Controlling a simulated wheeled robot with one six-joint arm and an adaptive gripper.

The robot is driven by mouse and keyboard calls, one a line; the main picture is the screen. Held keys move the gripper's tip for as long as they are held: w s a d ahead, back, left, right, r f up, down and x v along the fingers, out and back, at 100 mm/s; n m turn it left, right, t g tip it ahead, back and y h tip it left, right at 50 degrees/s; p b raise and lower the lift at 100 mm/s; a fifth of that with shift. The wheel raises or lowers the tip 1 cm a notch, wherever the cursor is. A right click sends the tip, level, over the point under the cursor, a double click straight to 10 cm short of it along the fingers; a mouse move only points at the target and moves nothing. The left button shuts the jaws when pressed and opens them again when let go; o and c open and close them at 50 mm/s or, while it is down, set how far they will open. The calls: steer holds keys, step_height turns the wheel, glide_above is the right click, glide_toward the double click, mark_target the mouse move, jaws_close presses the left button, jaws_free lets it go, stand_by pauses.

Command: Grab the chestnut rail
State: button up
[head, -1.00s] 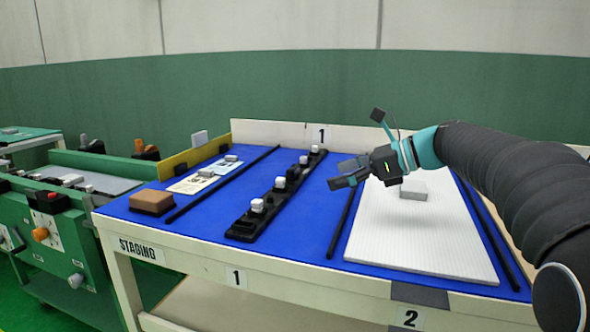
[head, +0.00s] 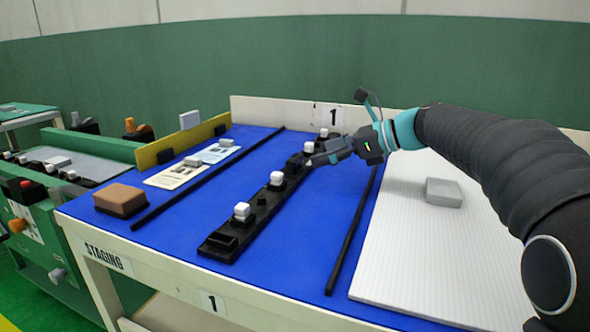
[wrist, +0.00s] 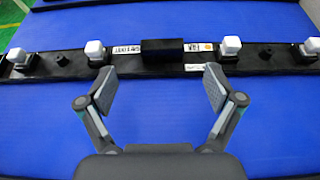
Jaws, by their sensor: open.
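A long black rail (head: 262,207) lies on the blue table top, with several white blocks standing along it. No chestnut-coloured rail shows. In the wrist view the rail (wrist: 125,70) runs across the picture, with a raised black block (wrist: 162,52) at its middle and small labels beside that block, too blurred to read. My gripper (head: 318,158) is over the far part of the rail in the head view. In the wrist view its spread fingers (wrist: 160,88) are open and empty, on the near side of the rail, facing the raised black block.
A brown block (head: 121,199) and printed cards (head: 175,174) lie to the left, beyond a thin black strip (head: 205,182). Another strip (head: 352,235) lies right of the rail, then a white ribbed mat (head: 410,275) with a grey block (head: 443,192).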

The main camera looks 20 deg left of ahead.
mark_target(296, 157)
steer(key=shift+r+b+x, duration=0.1)
steer(key=shift+b+x, duration=0.05)
steer(key=shift+x, duration=1.45)
steer(key=shift+r+b+x, duration=0.15)
steer(key=shift+x, duration=1.45)
steer(key=shift+w, duration=0.2)
steer(key=shift+c, duration=0.3)
steer(key=shift+r, duration=0.1)
steer(key=c, duration=1.4)
steer(key=shift+c, duration=0.3)
